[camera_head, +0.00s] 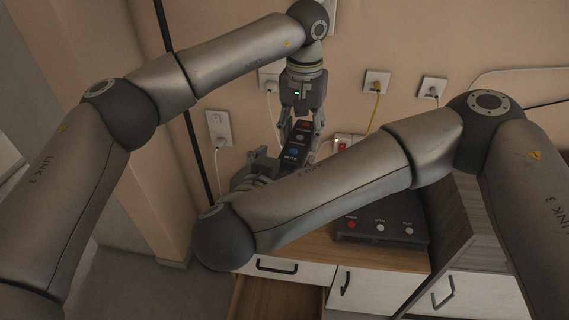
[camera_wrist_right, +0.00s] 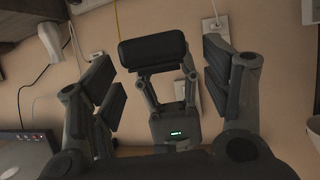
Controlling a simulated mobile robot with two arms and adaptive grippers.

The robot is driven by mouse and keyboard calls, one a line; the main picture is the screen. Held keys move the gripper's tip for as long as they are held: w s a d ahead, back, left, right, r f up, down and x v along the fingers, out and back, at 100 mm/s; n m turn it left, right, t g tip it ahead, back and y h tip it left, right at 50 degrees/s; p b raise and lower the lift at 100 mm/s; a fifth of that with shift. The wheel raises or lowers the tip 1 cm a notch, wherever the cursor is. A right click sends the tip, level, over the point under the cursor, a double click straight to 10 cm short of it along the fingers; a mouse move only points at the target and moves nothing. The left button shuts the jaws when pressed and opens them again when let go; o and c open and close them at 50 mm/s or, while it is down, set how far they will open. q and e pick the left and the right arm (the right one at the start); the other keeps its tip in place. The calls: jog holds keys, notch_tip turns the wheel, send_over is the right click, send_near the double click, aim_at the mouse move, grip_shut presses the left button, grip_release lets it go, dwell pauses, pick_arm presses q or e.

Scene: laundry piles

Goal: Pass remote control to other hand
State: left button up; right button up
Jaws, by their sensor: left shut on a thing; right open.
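In the right wrist view, my right gripper (camera_wrist_right: 165,80) is open, with fingers spread left and right. The black end of the remote (camera_wrist_right: 152,52) appears between them, apart from both, with my left gripper (camera_wrist_right: 168,95) behind it.
A black device (camera_head: 383,232) with several buttons lies on the wooden cabinet top (camera_head: 300,252). A drawer below (camera_head: 270,298) looks open. Wall sockets (camera_head: 377,82) with plugged cables are behind the grippers. A thin dark pole (camera_head: 197,150) stands left of them.

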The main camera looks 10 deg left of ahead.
jog(key=shift+w+d+f, duration=0.1)
jog(key=shift+w, duration=0.2)
jog(key=c, duration=1.2)
pick_arm(q)
jog(key=o, duration=1.2)
